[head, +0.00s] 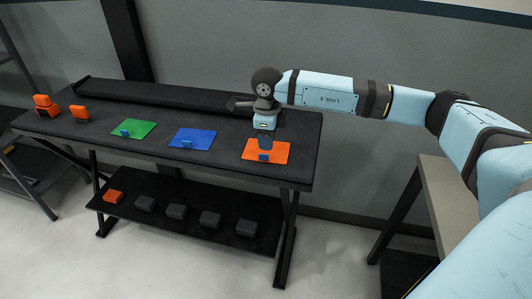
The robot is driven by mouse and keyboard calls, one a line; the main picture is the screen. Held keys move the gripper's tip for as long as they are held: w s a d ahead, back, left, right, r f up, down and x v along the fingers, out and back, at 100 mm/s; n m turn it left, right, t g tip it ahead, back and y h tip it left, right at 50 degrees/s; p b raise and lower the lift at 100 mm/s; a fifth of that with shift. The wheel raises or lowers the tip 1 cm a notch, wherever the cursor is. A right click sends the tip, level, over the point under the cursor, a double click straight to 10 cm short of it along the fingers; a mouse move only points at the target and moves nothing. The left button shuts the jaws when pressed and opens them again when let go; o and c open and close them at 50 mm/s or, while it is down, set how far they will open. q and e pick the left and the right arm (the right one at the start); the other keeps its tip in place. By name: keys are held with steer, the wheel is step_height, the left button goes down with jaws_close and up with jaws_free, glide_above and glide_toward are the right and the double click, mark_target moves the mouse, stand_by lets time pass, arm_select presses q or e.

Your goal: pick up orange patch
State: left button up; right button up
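The orange patch (280,153) lies flat near the right end of the dark table. A small blue block or tab shows at its front middle (264,157). My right gripper (264,145) points down right over the orange patch, close to or touching it. Its fingers are small and partly merge with the blue tab, so I cannot tell whether they are open or shut. My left gripper is not in view.
Two orange items (79,113) (45,104) stand at the table's left end. A dark raised bar (160,95) runs along the back edge. The lower shelf (230,242) holds an orange block (114,196) and several dark blocks. Another table (448,190) stands at right.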

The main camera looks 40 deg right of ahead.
mark_target(279, 155)
steer(key=shift+w+a+f+b, duration=0.15)
steer(key=shift+f+b, duration=0.1)
steer(key=shift+f, duration=1.15)
steer(key=shift+a+f+b, duration=0.1)
steer(key=shift+f+b, duration=0.1)
steer(key=shift+f, duration=1.15)
jaws_close()
